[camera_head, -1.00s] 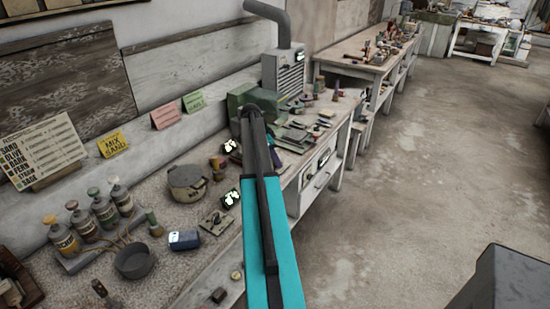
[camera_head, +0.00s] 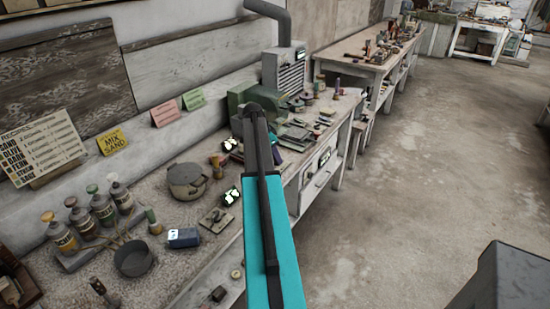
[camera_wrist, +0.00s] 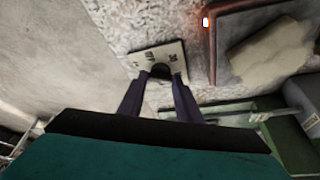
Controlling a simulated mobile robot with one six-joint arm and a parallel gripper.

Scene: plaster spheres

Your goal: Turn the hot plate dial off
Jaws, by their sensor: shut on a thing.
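In the wrist view a pale plate (camera_wrist: 172,51) with dark markings carries a dark round dial (camera_wrist: 161,69). My gripper (camera_wrist: 161,77) has its two dark fingers closed on the dial, one on each side. The dial's pointer and exact setting cannot be made out. To the right of the plate is a reddish-brown framed surface (camera_wrist: 222,62), with a pale block lying on it and a small glowing orange light (camera_wrist: 206,21) at its edge. In the head view my arm hides the gripper and the dial.
The bench holds a lidded pot (camera_head: 187,181), a dark bowl (camera_head: 134,258), several bottles (camera_head: 103,209) and a blue box (camera_head: 184,238).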

